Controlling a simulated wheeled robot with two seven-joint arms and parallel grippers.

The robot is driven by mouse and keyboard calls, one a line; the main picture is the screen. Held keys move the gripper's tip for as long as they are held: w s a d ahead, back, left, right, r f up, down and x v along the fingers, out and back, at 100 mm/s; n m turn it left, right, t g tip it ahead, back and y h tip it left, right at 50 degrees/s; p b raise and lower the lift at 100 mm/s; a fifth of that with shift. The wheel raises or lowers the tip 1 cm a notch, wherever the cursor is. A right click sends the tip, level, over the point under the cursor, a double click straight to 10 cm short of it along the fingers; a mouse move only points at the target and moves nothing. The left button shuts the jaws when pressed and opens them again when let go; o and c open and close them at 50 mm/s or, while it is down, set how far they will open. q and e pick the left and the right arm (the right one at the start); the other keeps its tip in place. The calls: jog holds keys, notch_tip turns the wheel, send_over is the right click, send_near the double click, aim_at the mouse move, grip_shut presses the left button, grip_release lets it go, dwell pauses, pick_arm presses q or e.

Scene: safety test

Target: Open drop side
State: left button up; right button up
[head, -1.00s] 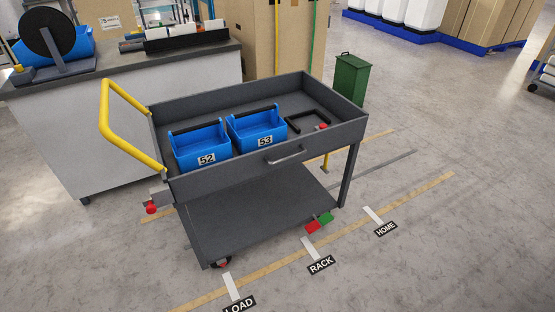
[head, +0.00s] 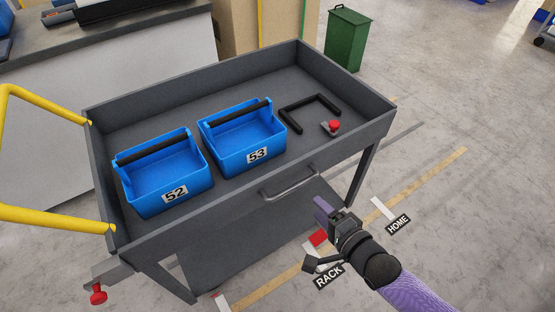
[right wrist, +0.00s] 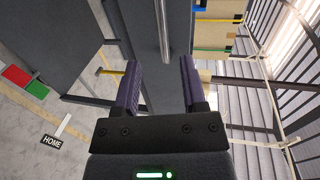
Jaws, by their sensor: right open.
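The dark grey cart's near side panel (head: 345,148) stands upright, flush with the tray's corners. A grey metal bar handle (head: 292,187) is fixed to its outer face. My right gripper (head: 322,210) is open and empty, just in front of and below the handle's right end in the head view. In the right wrist view the handle (right wrist: 163,35) runs lengthwise between and beyond my two purple fingers (right wrist: 160,75), which look apart from it. My left gripper is not in view.
Blue bins 52 (head: 145,196) and 53 (head: 228,160), a black bracket (head: 290,118) and a red-knobbed part (head: 332,127) are in the tray. A yellow push handle (head: 50,215) is at left. A green bin (head: 346,40) stands behind.

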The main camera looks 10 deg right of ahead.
aim_at(297, 188)
jog(key=b+x, duration=0.4)
jog(key=x, duration=0.4)
jog(key=shift+w+a+f+b, duration=0.1)
jog(key=shift+w+a+b, duration=0.15)
jog(key=shift+w+b, duration=0.1)
jog(key=shift+w+a, duration=0.1)
jog(key=shift+w, duration=0.25)
grip_shut()
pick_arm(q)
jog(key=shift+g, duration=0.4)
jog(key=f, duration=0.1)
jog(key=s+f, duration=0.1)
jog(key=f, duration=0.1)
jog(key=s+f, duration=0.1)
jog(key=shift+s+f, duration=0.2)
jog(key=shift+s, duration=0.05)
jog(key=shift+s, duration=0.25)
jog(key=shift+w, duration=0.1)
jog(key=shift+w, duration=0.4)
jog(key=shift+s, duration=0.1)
